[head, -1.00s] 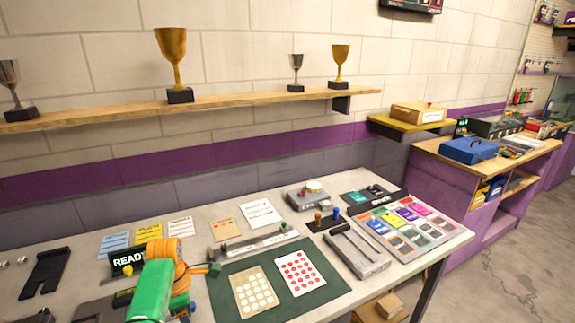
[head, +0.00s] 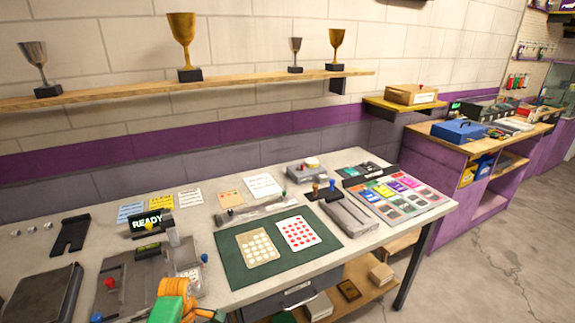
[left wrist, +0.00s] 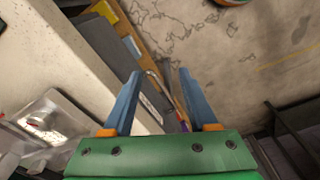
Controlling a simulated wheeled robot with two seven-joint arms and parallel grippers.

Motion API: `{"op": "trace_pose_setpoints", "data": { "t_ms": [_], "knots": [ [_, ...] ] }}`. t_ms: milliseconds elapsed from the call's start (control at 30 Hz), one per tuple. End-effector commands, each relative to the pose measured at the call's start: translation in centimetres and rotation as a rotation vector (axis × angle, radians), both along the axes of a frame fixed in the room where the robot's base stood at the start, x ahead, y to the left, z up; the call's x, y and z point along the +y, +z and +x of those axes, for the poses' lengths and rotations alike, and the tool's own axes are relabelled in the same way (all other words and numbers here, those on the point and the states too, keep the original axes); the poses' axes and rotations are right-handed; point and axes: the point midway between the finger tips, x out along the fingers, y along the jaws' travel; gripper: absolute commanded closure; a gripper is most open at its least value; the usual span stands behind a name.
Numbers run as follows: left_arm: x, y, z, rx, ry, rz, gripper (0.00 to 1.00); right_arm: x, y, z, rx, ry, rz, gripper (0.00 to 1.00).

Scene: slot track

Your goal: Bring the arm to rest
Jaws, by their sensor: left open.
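My left arm shows green and orange at the bottom of the head view, in front of the table's near edge. Its fingers are hard to make out there. In the left wrist view my left gripper (left wrist: 158,92) is open, its two blue fingers apart with nothing between them. Below it are the table edge, a shelf under the table and the concrete floor. My right gripper is in neither view.
The table (head: 335,262) holds a green mat (head: 226,272) with two dotted cards, a lit READY sign (head: 147,221) and a grey device with a red knob (head: 120,292). A lower shelf (head: 358,272) holds boxes. Floor (head: 480,270) is clear at right.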

Motion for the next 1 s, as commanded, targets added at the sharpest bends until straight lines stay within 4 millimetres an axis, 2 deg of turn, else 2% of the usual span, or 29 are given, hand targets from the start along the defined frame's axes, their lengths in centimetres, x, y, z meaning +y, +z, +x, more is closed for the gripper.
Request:
{"op": "trace_pose_setpoints", "data": {
  "t_ms": [33, 167, 267, 367, 400, 467, 500, 600, 700, 800, 1000],
  "knots": [
    [0.1, -2.0, -1.0, 0.010, -0.065, 0.010, 0.42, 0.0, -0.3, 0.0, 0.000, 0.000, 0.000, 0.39],
    [0.2, -7.1, -4.1, 0.023, -0.294, 0.037, 0.42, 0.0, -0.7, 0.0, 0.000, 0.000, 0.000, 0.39],
    [0.1, -11.8, -7.8, 0.038, -0.529, 0.056, 0.42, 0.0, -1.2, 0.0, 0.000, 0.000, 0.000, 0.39],
    [-0.5, -17.3, -13.7, 0.059, -0.846, 0.064, 0.42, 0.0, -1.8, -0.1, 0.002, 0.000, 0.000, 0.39],
    [-0.8, -19.3, -16.6, 0.065, -0.990, 0.064, 0.42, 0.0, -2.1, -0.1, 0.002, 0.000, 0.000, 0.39],
    [-1.5, -21.7, -21.0, 0.067, -1.200, 0.057, 0.42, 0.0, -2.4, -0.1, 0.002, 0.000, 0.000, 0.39],
    [-2.1, -22.9, -23.8, 0.065, -1.328, 0.052, 0.42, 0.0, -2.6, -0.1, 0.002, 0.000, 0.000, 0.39],
    [-3.3, -24.6, -29.9, 0.047, -1.589, 0.038, 0.42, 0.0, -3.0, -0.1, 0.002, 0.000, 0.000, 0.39],
    [-4.2, -25.1, -33.6, 0.027, -1.751, 0.031, 0.42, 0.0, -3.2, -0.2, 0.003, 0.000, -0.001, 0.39],
    [-4.6, -25.2, -35.2, 0.014, -1.822, 0.029, 0.42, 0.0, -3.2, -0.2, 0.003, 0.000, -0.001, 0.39],
    [-4.7, -25.1, -35.3, 0.012, -1.834, 0.032, 0.42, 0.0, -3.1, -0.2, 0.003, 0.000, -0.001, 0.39]
  ]
}}
